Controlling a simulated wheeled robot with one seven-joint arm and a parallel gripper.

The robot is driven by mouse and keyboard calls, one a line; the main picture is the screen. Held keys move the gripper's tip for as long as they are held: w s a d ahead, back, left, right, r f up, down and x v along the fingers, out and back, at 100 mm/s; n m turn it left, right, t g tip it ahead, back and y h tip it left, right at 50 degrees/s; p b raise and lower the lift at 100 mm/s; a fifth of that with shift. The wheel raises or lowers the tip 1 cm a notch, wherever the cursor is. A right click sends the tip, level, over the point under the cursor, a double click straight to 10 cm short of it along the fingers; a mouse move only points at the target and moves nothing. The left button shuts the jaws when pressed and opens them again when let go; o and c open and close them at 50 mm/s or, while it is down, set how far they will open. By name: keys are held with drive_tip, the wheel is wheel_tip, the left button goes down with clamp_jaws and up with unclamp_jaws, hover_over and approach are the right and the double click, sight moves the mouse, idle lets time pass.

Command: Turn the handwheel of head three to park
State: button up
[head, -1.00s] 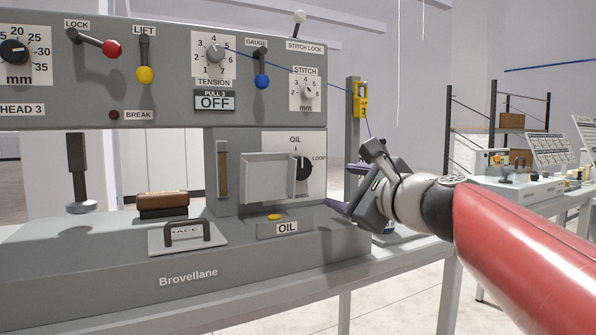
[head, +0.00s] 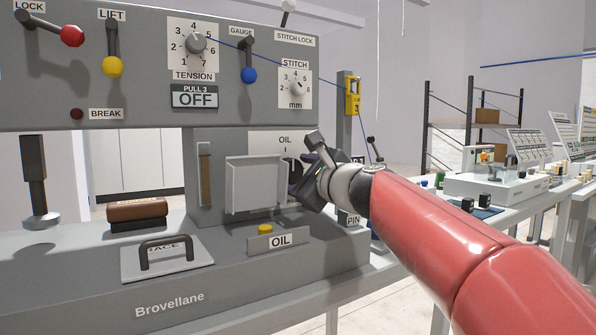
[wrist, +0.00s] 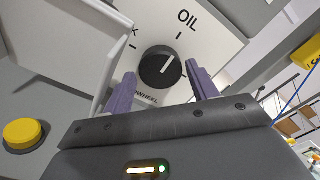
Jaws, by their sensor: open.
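The handwheel is a black round knob (wrist: 160,67) with a white pointer line, on a white dial plate (wrist: 215,55) in the wrist view. A label ending in K shows at the left, and part of the word HANDWHEEL below. My gripper (wrist: 161,70) is open, one purple finger on either side of the knob; I cannot tell whether they touch it. In the head view my gripper (head: 306,185) is at the dial on the machine's column and hides most of the knob.
A pale open box-like guard (head: 255,185) stands just left of the dial, close to my gripper. A yellow OIL button (head: 265,229) is below. A brown block (head: 137,210) and a handled plate (head: 168,257) are on the bed. A yellow thread part (head: 352,97) is behind.

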drive_tip(key=shift+w, duration=0.1)
drive_tip(key=c, duration=0.7)
drive_tip(key=shift+f+n+b, duration=0.15)
drive_tip(key=shift+n+b, duration=0.25)
drive_tip(key=shift+b, duration=0.05)
drive_tip(key=shift+f+n+b, duration=0.1)
drive_tip(key=shift+n+b, duration=0.7)
drive_tip(key=shift+n, duration=0.3)
drive_tip(key=n+b, duration=0.2)
drive_tip(key=n, duration=0.1)
drive_tip(key=shift+n+b, duration=0.3)
drive_tip(key=n+b, duration=0.4)
drive_tip(key=n, duration=0.2)
drive_tip(key=shift+a, duration=0.1)
drive_tip(key=n+b, duration=0.2)
drive_tip(key=n, duration=0.3)
drive_tip(key=shift+n, duration=0.3)
